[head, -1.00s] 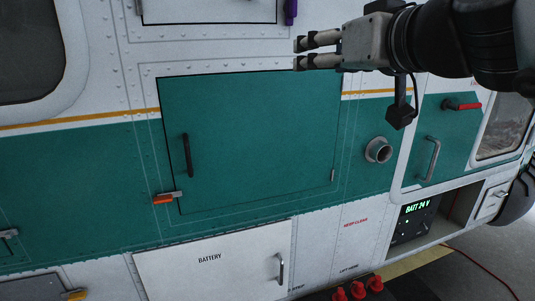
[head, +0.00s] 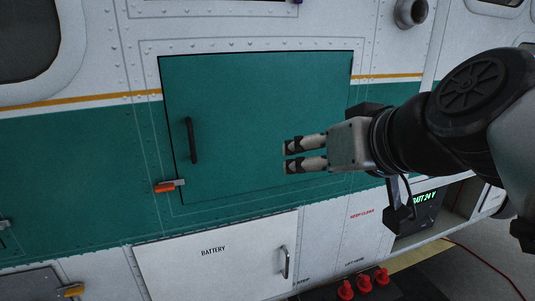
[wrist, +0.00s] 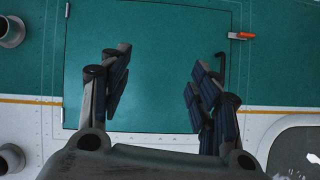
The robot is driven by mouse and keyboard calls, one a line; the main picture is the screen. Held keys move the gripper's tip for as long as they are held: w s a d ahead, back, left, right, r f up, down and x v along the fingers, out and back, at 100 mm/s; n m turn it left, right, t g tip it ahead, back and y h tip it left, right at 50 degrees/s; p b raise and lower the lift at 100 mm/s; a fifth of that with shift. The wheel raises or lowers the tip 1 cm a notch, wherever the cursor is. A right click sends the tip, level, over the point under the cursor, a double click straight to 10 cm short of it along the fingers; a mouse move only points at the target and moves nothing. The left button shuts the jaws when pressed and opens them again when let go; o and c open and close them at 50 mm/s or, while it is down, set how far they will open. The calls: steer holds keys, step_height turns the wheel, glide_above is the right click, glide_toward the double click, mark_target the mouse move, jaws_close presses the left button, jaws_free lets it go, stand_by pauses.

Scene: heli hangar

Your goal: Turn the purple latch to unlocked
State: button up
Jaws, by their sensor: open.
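The purple latch (head: 298,2) shows only as a small dark purple sliver at the top edge of the head view; most of it is cut off, so its position cannot be read. I do not see it in the wrist view. My gripper (head: 288,157) is open and empty, in front of the large green door (head: 250,95) and well below the latch, with its fingers pointing left. The wrist view also shows my gripper (wrist: 160,72) with its two fingers apart and the green door behind them.
The green door has a black handle (head: 192,140) and an orange-tipped latch (head: 166,187). A white battery panel (head: 220,262) with a handle lies below. A round pipe (head: 411,13) sticks out at upper right. Red knobs (head: 364,282) stand at the bottom. A red cable runs at lower right.

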steer(key=shift+s+a+f+g, duration=0.1)
steer(key=shift+s+f+g, duration=0.1)
steer(key=shift+f, duration=0.35)
steer(key=shift+s+f+g, duration=0.1)
steer(key=shift+s+f, duration=0.05)
steer(key=shift+f, duration=0.35)
steer(key=s+d+f+g+h+b, duration=0.1)
steer(key=s+f+g+b, duration=0.1)
steer(key=s+f, duration=0.3)
steer(key=s+d+f+m+g+h+b, duration=0.1)
steer(key=s+f, duration=0.5)
steer(key=f, duration=0.7)
steer(key=s+d+f+m+g+h+b, duration=0.1)
steer(key=s+f, duration=0.4)
steer(key=f, duration=0.5)
steer(key=shift+s+d+g+h+b, duration=0.3)
steer(key=shift+d+g+h+b, duration=0.3)
steer(key=shift+d+g+b, duration=0.45)
